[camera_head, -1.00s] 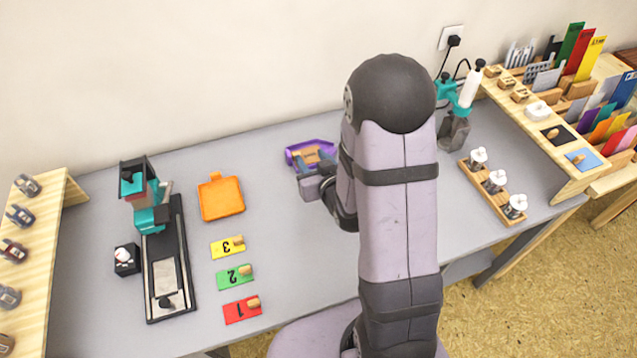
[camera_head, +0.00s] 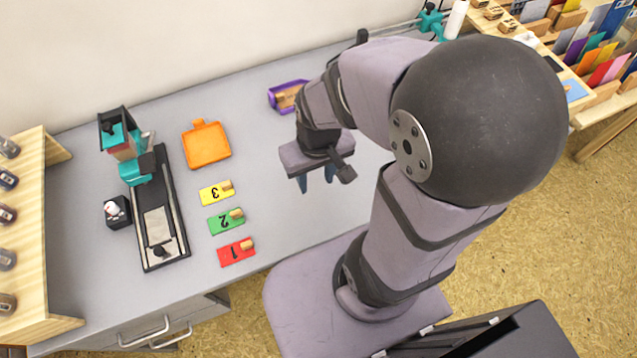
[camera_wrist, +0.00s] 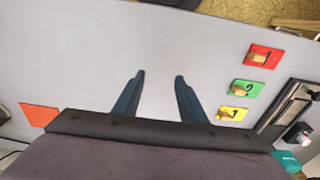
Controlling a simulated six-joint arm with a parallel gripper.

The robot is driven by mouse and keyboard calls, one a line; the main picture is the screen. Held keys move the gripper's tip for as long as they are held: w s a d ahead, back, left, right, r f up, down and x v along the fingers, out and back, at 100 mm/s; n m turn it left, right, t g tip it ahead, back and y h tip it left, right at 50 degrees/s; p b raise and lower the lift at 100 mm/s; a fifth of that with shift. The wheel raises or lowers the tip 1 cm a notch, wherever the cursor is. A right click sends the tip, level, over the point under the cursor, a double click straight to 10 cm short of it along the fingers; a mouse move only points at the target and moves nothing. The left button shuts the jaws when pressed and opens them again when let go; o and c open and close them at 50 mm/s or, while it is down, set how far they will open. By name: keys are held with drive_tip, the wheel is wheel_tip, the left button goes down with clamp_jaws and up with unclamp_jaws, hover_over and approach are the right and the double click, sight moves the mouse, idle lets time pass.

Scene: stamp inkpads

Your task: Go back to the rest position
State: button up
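My gripper (camera_head: 315,181) is above the grey table (camera_head: 285,215), to the right of the numbered cards in the head view. In the wrist view its two dark fingers (camera_wrist: 156,95) stand apart with only bare table between them. The red card 1 (camera_head: 235,254), green card 2 (camera_head: 225,222) and yellow card 3 (camera_head: 215,194) lie in a column, each with a small wooden handle. An orange pad (camera_head: 206,146) lies behind them. A purple tray (camera_head: 283,96) with a wooden piece stands behind my gripper, partly hidden by my arm.
A black and teal stamping device (camera_head: 157,205) stands left of the cards, with a small black box (camera_head: 117,211) beside it. A wooden shelf (camera_head: 28,235) is at the left edge. A wooden rack of colored cards (camera_head: 604,98) is at the right. The table around my gripper is clear.

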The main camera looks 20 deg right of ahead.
drive_tip(key=shift+s+a+r+g, duration=0.15)
drive_tip(key=shift+s+r+g, duration=0.1)
drive_tip(key=shift+s, duration=0.35)
drive_tip(key=shift+s+a+r+g, duration=0.15)
drive_tip(key=shift+s+g, duration=0.1)
drive_tip(key=shift+s, duration=0.35)
wheel_tip(320, 180, up, 8)
drive_tip(key=p, duration=0.7)
drive_tip(key=shift+f+p, duration=0.2)
drive_tip(key=shift+p, duration=0.1)
drive_tip(key=shift+r, duration=0.1)
